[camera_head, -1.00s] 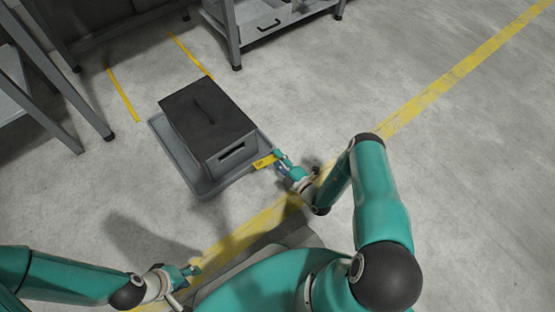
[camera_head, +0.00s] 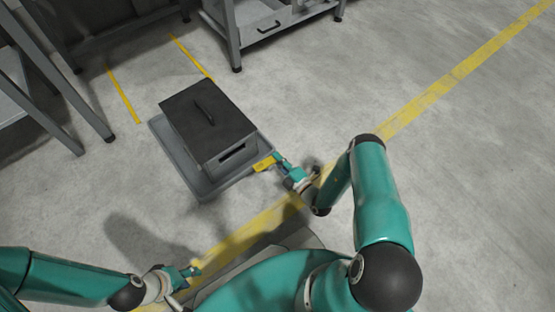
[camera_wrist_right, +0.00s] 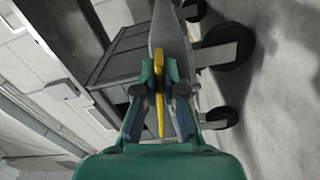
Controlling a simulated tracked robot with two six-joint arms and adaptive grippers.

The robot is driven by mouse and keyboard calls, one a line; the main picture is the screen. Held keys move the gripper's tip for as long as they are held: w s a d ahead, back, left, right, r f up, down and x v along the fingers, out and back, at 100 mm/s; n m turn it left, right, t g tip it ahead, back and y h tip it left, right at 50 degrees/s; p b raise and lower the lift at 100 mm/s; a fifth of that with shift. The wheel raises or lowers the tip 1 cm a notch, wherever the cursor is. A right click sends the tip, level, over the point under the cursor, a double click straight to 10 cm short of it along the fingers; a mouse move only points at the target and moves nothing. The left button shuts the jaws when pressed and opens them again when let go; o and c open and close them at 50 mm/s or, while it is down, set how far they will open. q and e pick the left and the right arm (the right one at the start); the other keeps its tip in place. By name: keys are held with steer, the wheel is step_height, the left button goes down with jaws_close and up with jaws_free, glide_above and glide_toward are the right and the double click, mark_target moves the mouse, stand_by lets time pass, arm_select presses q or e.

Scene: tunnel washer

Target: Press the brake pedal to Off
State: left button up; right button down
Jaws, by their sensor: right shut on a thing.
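The yellow brake pedal (camera_head: 264,163) sticks out from the right corner of a grey cart's base. My right gripper (camera_head: 277,159) is at the pedal's outer end in the head view. In the right wrist view the yellow pedal (camera_wrist_right: 160,112) stands between the two fingers of my right gripper (camera_wrist_right: 166,85), which are shut on it. The fingers hide part of the pedal. Any marking on it is too small to read. My left gripper (camera_head: 193,270) is low at the left, well away from the pedal. Its finger opening is too small to judge.
The cart (camera_head: 187,172) carries a dark-lidded grey box (camera_head: 207,120). Its wheels (camera_wrist_right: 222,55) show in the wrist view. A metal frame (camera_head: 55,85) stands at the left and a bench (camera_head: 262,22) at the back. The floor at right is clear.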

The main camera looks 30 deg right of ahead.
steer(key=n, duration=0.1)
steer(key=r+n+p, duration=0.1)
steer(key=n, duration=0.1)
steer(key=shift+s+a+r+n+p, duration=0.1)
steer(key=shift+r+n+p, duration=0.2)
steer(key=shift+n, duration=0.45)
steer(key=shift+a+r+n+p, duration=0.1)
steer(key=shift+n+p, duration=0.25)
steer(key=shift+n, duration=0.4)
steer(key=shift+f, duration=0.1)
steer(key=c, duration=1.3)
jaws_free()
steer(key=shift+d, duration=0.1)
steer(key=s, duration=0.8)
steer(key=s+d, duration=0.1)
steer(key=s, duration=0.3)
